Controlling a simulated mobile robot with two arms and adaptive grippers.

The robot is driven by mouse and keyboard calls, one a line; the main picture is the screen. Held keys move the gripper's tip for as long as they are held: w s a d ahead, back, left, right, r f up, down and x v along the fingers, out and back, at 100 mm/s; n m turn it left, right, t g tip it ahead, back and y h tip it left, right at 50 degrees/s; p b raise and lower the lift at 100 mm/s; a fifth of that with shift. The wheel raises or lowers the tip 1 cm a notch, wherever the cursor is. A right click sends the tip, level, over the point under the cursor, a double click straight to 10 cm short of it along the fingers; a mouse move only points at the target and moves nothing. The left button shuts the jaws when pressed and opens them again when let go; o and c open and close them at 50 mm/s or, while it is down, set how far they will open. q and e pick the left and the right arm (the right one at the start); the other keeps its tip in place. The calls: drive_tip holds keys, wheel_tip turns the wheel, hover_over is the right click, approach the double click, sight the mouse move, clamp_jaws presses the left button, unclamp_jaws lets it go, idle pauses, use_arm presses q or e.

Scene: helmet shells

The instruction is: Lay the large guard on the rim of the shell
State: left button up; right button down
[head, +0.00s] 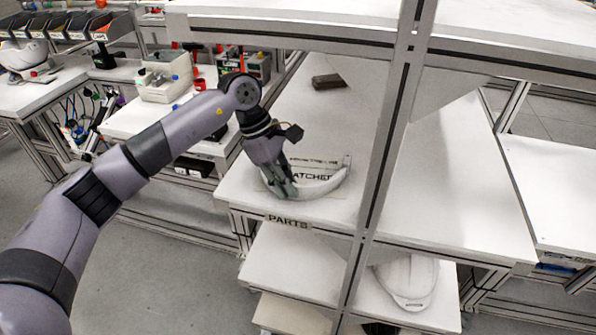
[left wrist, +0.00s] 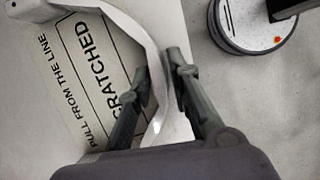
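The large guard is a white curved band (head: 325,187) lying on a printed card marked "SCRATCHED" near the front left corner of the white table. In the left wrist view the guard (left wrist: 153,50) runs between the fingers of my left gripper (left wrist: 158,68). The gripper (head: 284,188) points down at the guard's left part in the head view. The fingers are close to the band on both sides; whether they press on it is unclear. A white helmet shell (head: 408,280) sits on a lower shelf. Another white shell (head: 24,56) is on the far left bench. My right gripper is out of view.
An upright metal post (head: 388,120) and an upper shelf (head: 300,35) stand in front of the white table (head: 450,190). A dark block (head: 328,82) lies at the table's back. A "PART" label (head: 287,221) is on the front edge. Bins (head: 70,25) stand at the far left.

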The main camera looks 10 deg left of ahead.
use_arm(q)
clamp_jaws()
drive_tip(key=shift+r, duration=0.15)
